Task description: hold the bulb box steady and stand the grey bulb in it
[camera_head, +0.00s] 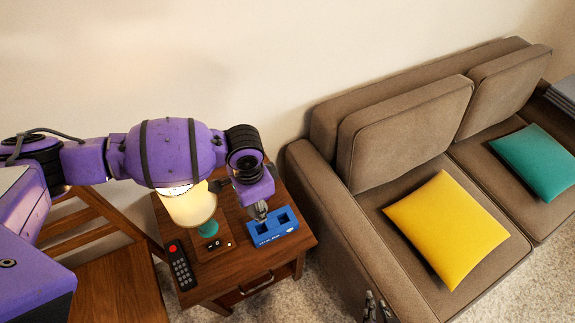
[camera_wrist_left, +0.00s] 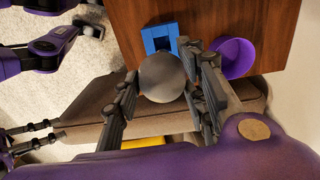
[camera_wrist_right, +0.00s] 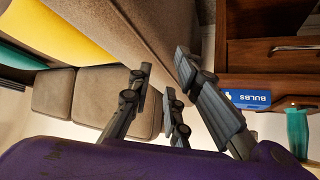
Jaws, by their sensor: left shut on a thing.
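The blue bulb box (camera_head: 264,239) stands on the wooden side table, with square openings in its top. It shows in the left wrist view (camera_wrist_left: 160,31), and its BULBS label faces the right wrist view (camera_wrist_right: 248,99). My left gripper (camera_head: 259,209) is above the box, shut on the round grey bulb (camera_wrist_left: 162,77). In the left wrist view the bulb is between the fingers and overlaps the box's edge; I cannot tell its height above it. My right gripper (camera_head: 374,307) is open and empty, apart from the box, at the head view's bottom edge and in the right wrist view (camera_wrist_right: 160,72).
A lit lamp (camera_head: 190,208) with a teal base and a black remote (camera_head: 181,266) are on the table (camera_head: 215,285). A purple bowl (camera_wrist_left: 232,58) shows in the left wrist view. A brown sofa (camera_head: 330,215) stands right of the table, and a wooden chair (camera_head: 120,290) left.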

